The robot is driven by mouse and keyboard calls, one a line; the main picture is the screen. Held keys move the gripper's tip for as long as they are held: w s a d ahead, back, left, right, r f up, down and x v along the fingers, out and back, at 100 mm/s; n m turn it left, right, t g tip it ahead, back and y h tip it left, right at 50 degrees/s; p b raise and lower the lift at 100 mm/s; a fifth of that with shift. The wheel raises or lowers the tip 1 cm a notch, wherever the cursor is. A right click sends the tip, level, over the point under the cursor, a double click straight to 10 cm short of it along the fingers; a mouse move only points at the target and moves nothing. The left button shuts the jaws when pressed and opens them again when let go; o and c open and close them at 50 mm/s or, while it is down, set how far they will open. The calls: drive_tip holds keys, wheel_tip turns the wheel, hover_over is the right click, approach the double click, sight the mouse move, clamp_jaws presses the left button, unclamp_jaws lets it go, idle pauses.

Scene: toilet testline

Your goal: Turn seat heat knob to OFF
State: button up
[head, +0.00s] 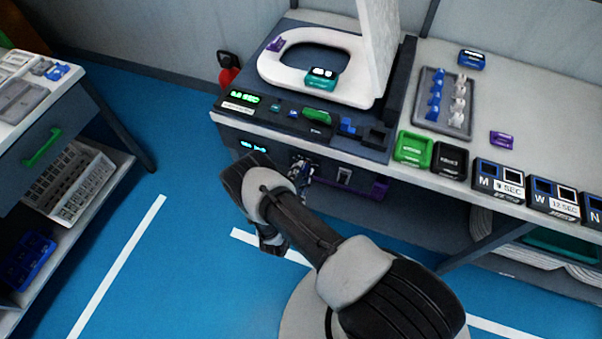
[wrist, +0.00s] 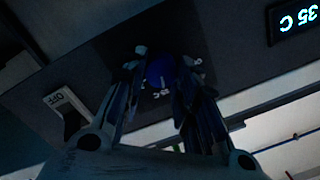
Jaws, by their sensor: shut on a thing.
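The seat heat knob (wrist: 160,70) is round and blue on the dark front panel, seen in the wrist view between the two fingers of my gripper (wrist: 160,95). My gripper is shut on the knob, with one finger on each side. Small white marks show near the knob, but its pointer direction cannot be read. In the head view my gripper (head: 302,170) is against the bench's front panel, and the knob is hidden there. A lit display reading 35 C (wrist: 297,17) is at the top right of the wrist view.
A switch (wrist: 72,118) with an OFF label is close to the left finger in the wrist view. In the head view, a toilet seat (head: 275,65), a green tray (head: 414,148) and a black tray (head: 449,158) are on the bench.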

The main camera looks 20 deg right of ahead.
drive_tip(key=n+b, duration=0.1)
drive_tip(key=n, duration=0.3)
drive_tip(key=shift+w+a+r+n+g+b, duration=0.1)
drive_tip(key=shift+n+g+b, duration=0.2)
drive_tip(key=shift+n, duration=2.65)
drive_tip(key=shift+w+a+n+g+b, duration=0.15)
drive_tip(key=shift+n+b, duration=0.25)
drive_tip(key=shift+n, duration=2.55)
drive_tip(key=shift+s, duration=0.1)
drive_tip(key=o, duration=1.1)
drive_tip(key=shift+c, duration=0.2)
drive_tip(key=shift+s, duration=0.1)
